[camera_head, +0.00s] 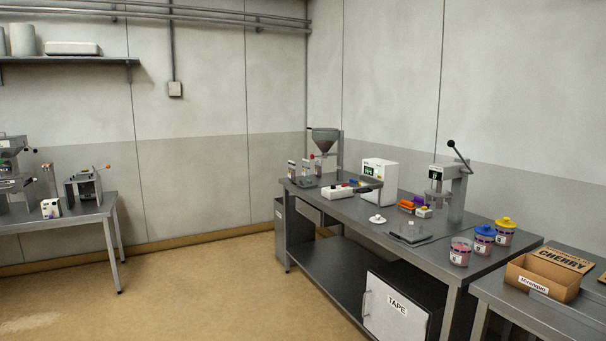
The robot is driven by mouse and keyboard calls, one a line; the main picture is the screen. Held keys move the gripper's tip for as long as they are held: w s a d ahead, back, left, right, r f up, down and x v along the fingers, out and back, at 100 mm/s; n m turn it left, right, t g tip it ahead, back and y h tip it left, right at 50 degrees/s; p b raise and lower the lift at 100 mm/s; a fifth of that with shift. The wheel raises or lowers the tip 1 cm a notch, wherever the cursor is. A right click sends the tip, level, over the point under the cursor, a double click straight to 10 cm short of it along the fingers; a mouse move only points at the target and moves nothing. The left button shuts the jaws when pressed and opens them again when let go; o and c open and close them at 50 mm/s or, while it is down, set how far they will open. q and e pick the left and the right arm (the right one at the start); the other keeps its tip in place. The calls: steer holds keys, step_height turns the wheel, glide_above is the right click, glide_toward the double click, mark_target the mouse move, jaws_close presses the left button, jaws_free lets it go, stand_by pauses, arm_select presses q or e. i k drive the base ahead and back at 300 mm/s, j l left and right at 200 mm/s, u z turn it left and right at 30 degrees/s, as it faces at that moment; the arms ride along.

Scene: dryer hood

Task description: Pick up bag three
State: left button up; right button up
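Neither of my grippers shows in the head view. No object is readable as bag three. A few small upright packages (306,168) stand at the far end of the long grey workbench (440,258), beside a funnel-shaped hopper (324,138). They are too small for me to tell whether they are bags or to read any numbers. Nothing is seen holding or touching them.
A white machine (380,178), a lever press (457,188) and several lidded tubs, one blue-lidded (484,238), stand on the workbench. A cardboard box (540,279) sits on the right table. Another table (80,213) stands left. The brown floor (200,285) between is open.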

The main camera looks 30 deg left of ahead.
mark_target(292, 169)
steer(key=i+j+u, duration=1.1)
steer(key=i+u, duration=0.45)
steer(key=i, duration=0.85)
steer(key=i+z, duration=0.1)
steer(key=i, duration=0.85)
steer(key=i+j, duration=0.2)
steer(key=i, duration=0.75)
steer(key=l+z, duration=0.05)
